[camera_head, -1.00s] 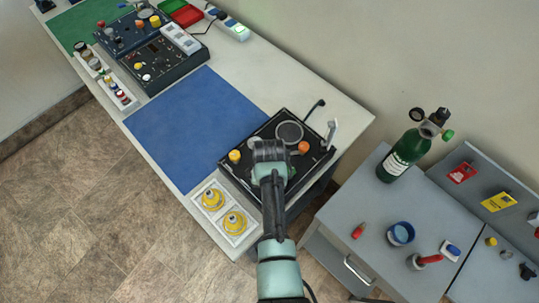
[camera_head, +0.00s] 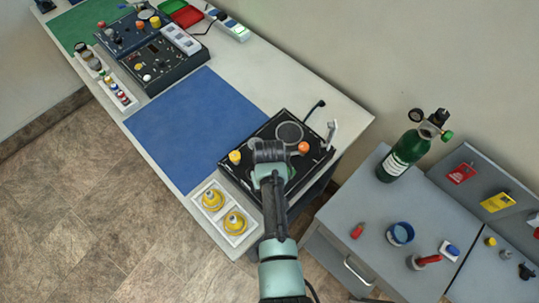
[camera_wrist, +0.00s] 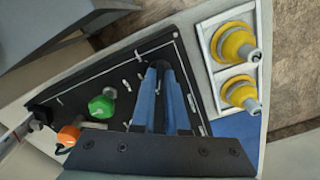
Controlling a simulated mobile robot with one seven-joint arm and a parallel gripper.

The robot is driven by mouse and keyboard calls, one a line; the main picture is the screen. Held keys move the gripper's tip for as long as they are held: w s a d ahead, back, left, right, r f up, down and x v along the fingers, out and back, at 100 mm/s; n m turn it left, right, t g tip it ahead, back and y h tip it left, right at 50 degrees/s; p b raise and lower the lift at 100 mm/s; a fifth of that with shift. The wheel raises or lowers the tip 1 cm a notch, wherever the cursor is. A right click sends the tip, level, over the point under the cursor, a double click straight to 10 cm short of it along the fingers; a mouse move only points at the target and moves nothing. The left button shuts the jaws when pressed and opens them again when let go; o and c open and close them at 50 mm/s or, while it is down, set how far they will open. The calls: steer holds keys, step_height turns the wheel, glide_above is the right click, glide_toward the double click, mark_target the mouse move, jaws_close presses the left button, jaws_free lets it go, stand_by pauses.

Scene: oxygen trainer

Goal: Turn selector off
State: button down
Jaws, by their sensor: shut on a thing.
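The dark control panel (camera_head: 230,174) lies at the near right end of the bench. My gripper (camera_wrist: 160,72) points down at it, with its blue fingers close together among white dial marks. The fingers are shut on the selector, which they hide almost wholly; its exact angle cannot be read. In the head view my wrist covers this part of the panel. A green knob (camera_wrist: 102,107) and an orange knob (camera_wrist: 68,135) are to the left of the fingers in the wrist view, apart from them.
A white tray (camera_head: 220,213) with two yellow flowmeter-like parts (camera_head: 212,199) sits beside the panel. A blue mat (camera_head: 190,125) lies clear to the left. A grey cabinet (camera_head: 335,222) with a green cylinder (camera_head: 402,157) stands at the right.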

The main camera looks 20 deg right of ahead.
steer(key=c, duration=0.9)
jaws_free()
step_height(320, 180, up, 13)
steer(key=shift+b, duration=0.85)
